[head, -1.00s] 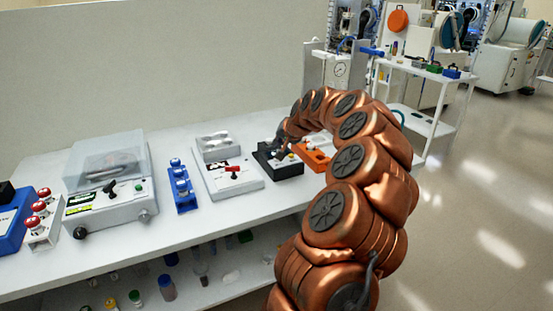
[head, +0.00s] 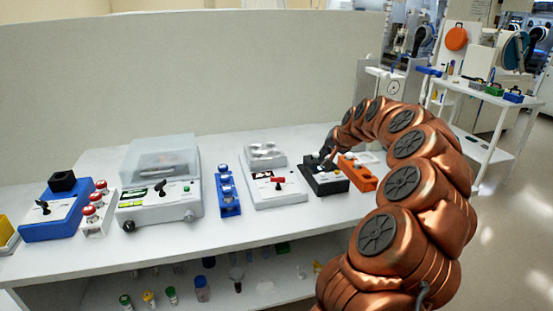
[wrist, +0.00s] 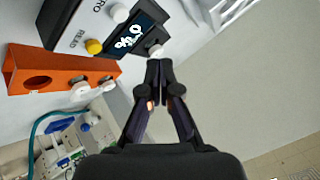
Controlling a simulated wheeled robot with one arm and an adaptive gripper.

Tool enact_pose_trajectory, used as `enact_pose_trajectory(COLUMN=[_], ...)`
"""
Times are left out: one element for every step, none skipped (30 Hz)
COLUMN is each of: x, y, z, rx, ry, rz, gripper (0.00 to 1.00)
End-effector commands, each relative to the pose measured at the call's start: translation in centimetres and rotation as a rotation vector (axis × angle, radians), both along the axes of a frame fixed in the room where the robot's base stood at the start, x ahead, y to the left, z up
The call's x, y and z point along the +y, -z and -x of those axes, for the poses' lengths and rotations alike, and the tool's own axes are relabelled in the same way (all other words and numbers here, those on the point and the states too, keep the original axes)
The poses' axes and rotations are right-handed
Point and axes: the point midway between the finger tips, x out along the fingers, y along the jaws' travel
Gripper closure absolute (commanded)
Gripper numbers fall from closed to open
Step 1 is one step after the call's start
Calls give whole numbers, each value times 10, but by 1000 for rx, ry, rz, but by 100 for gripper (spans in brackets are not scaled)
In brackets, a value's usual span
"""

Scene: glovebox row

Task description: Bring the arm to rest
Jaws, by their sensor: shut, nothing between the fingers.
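My arm is copper-coloured and bends in an arch at the right of the head view. My gripper (head: 327,158) points down at the black device (head: 326,187) on the bench, close to its back edge; the arm's end partly hides the fingertips there. In the wrist view my gripper (wrist: 159,70) is shut with nothing between its fingers.
An orange block (head: 358,172) stands right beside the black device. A wall backs the bench. Floor is open at right.

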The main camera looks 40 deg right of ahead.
Motion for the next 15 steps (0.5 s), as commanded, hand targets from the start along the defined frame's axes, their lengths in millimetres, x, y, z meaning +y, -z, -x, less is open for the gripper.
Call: enact_pose_trajectory(x=[0,0,0,0,0,2,5,9,19,28,39,58,74,92,116], y=[0,0,0,0,0,-1,-1,-3,-5,-8,-11,-15,-18,-20,-23], z=[0,0,0,0,0,-1,-1,-3,-5,-7,-9,-11,-12,-13,-14], rx=[0,0,0,0,0,1,2,4,7,12,16,25,35,47,64], ry=[0,0,0,0,0,-4,-9,-18,-35,-54,-77,-111,-142,-177,-224], rz=[0,0,0,0,0,0,0,0,0,0,0,-1,-1,-3,-1], gripper=[100,100,100,100,100,100,100,100,100,100,100,100,100,100,100])
